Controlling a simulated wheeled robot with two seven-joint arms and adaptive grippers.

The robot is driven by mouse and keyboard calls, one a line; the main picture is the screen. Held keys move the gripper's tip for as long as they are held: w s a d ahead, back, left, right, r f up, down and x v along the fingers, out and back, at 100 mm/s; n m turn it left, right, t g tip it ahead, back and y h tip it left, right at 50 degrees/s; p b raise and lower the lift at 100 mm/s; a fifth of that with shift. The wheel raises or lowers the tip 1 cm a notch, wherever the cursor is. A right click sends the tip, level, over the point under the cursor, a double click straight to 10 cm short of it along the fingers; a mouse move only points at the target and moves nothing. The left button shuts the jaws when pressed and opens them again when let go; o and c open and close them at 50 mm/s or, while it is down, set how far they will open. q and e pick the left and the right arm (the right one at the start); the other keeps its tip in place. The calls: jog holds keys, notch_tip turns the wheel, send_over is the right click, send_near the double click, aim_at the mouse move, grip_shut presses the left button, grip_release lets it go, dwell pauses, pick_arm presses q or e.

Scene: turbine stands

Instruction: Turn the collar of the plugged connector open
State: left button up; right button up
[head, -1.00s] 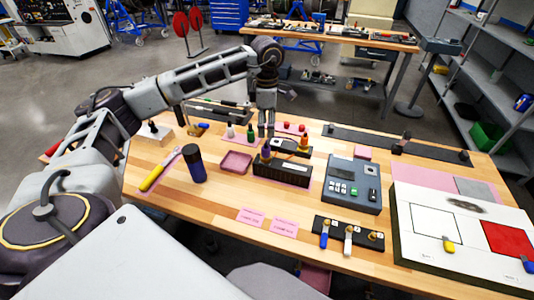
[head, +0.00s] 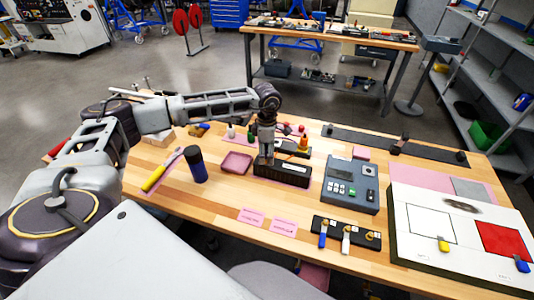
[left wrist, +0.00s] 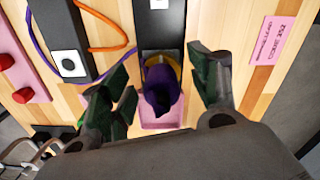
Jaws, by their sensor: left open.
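The plugged connector (left wrist: 161,95) has a dark purple body and a yellowish ring around its base. It stands at the end of a long black block (head: 284,172), which also shows in the left wrist view (left wrist: 159,38). My left gripper (head: 266,160) points down over the block's left end and hides the connector in the head view. In the left wrist view the left gripper (left wrist: 163,80) is open, one finger on each side of the connector, with gaps visible. Whether the fingertips reach the collar's height is unclear. My right gripper is not in view.
A pink tray (head: 236,163) lies left of the block. A grey keypad device (head: 351,187) is to the right.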

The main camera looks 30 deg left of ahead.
pick_arm(q)
jog(key=shift+f, duration=0.65)
jog(key=c, duration=1)
